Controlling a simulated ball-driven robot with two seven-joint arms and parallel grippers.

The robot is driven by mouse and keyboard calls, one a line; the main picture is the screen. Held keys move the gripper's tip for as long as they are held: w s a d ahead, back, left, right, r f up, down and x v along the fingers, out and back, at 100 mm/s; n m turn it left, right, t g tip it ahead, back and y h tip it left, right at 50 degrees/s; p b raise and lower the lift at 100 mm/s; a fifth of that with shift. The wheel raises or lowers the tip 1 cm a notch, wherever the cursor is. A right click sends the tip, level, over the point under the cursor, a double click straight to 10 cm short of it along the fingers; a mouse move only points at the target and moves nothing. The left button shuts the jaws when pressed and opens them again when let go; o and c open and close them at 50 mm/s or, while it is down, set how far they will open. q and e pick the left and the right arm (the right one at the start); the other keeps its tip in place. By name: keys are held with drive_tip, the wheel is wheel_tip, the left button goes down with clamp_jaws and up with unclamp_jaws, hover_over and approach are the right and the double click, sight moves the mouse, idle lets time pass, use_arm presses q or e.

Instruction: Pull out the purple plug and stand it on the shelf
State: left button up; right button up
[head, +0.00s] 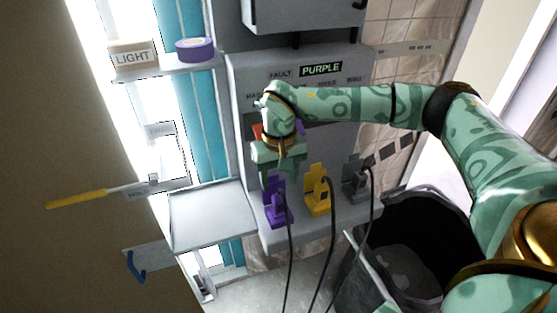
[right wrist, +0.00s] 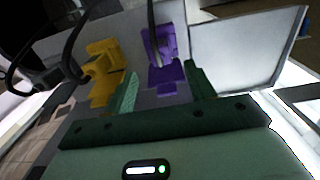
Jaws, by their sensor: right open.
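The purple plug (head: 277,208) sits in the lower part of the grey panel, with a dark cord hanging from it. It also shows in the right wrist view (right wrist: 160,48), ahead of and between my fingers. My right gripper (head: 277,178) is open just above the purple plug in the head view; the right wrist view shows its two fingers (right wrist: 162,88) apart, with nothing clearly held. A bare pale grey shelf (head: 208,217) stands just left of the purple plug; it shows at the right in the right wrist view (right wrist: 250,45). My left gripper is out of view.
A yellow plug (head: 317,192) and a grey plug (head: 356,180) with cords sit right of the purple one. The panel display (head: 321,69) reads PURPLE. A black bin (head: 412,240) stands at lower right. An upper shelf holds a LIGHT box (head: 133,55) and purple roll (head: 194,47).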

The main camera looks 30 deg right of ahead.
sight(279, 197)
wheel_tip(279, 197, down, 8)
drive_tip(key=shift+r+b, duration=0.1)
drive_tip(key=shift+b, duration=0.5)
clamp_jaws()
drive_tip(key=shift+r, duration=0.15)
drive_tip(key=shift+r+p, duration=0.2)
drive_tip(key=shift+p, duration=0.15)
drive_tip(key=shift+s+r, duration=0.1)
drive_tip(key=shift+r, duration=0.25)
drive_tip(key=shift+r+p, duration=2.3)
drive_tip(key=shift+p, duration=0.05)
